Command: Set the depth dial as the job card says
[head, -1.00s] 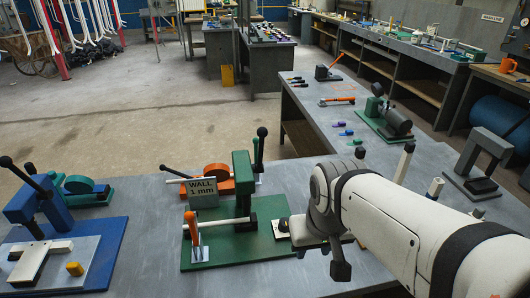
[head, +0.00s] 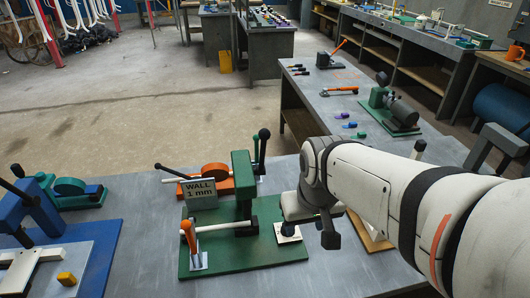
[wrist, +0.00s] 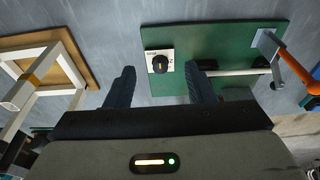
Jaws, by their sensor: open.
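The depth dial (wrist: 159,63) is a black round knob with a yellow mark on a white plate with small lettering. It sits at the edge of a green fixture base (head: 240,255). The job card (head: 199,192) reads "WALL 1 mm" and stands on the fixture. In the wrist view my gripper (wrist: 161,82) is open and empty, its dark fingers on either side of the dial's line, apart from the knob. The dial's scale is too small to read.
A wooden board with a white frame (wrist: 77,65) lies left of the dial in the wrist view. The fixture's orange-handled lever (head: 189,237) and white rod are close by. A blue fixture (head: 95,270) stands at left. Bare grey bench lies between the fixtures.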

